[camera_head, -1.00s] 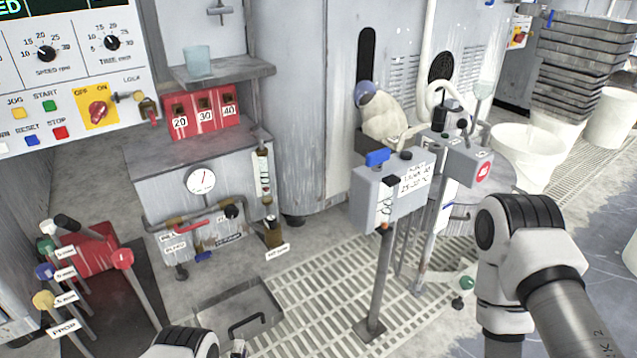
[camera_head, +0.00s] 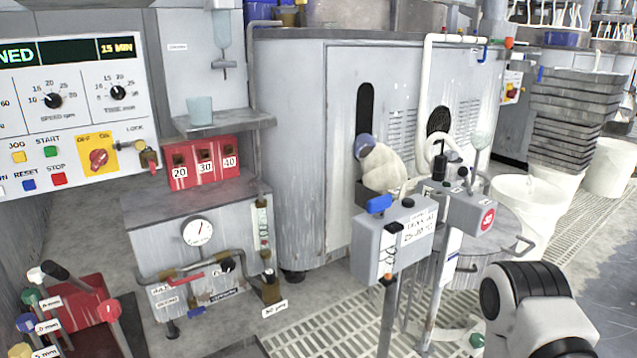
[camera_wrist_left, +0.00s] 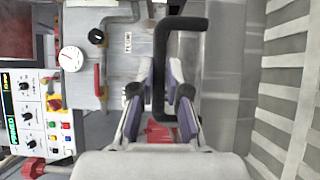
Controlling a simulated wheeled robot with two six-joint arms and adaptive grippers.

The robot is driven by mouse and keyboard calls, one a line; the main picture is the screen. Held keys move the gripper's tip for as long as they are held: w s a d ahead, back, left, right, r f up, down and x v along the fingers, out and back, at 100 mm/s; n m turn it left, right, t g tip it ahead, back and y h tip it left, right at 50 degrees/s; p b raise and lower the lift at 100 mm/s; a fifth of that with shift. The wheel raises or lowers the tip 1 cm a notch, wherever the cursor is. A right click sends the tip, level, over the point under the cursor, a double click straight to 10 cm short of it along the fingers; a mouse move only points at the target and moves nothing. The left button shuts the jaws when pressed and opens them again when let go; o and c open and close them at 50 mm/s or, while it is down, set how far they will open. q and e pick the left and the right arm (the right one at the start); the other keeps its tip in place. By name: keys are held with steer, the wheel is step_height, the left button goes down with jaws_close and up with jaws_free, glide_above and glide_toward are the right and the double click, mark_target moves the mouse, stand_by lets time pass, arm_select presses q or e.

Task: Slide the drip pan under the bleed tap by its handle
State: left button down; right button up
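In the left wrist view the drip pan (camera_wrist_left: 228,75) is a grey metal tray with a dark looped handle (camera_wrist_left: 160,75). My left gripper (camera_wrist_left: 161,72) has its purple-padded fingers close on both sides of one bar of this handle, with little gap visible. In the head view only the pan's back edge (camera_head: 255,346) shows at the bottom, and the left gripper is out of frame. The small brass tap (camera_head: 270,288), seemingly the bleed tap, stands at the right front corner of the grey gauge cabinet, with a white tag below it. My right gripper is out of view.
A grey box on a post (camera_head: 388,245) stands right of the tap over a floor grating (camera_head: 325,325). Coloured levers on a red base (camera_head: 85,300) stand at left. The gauge cabinet (camera_head: 205,235) is behind. My right arm shows at lower right.

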arm_select(q)
steer(key=shift+w, duration=0.1)
steer(key=shift+w+a+b, duration=0.6)
steer(key=shift+w+a, duration=0.15)
steer(key=shift+w, duration=0.25)
steer(key=shift+w+a+b, duration=0.6)
steer(key=shift+w+a, duration=0.15)
steer(key=shift+w, duration=0.2)
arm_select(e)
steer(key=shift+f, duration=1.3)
arm_select(q)
steer(key=shift+w+a+b, duration=0.65)
steer(key=shift+w+b, duration=0.1)
steer(key=shift+w, duration=0.15)
steer(key=shift+w+a+b, duration=0.65)
steer(key=shift+w+b, duration=0.05)
steer(key=shift+w, duration=0.2)
steer(key=shift+w+a, duration=0.15)
steer(key=shift+w, duration=0.05)
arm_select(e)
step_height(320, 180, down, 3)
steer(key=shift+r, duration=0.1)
arm_select(q)
steer(key=shift+w, duration=0.1)
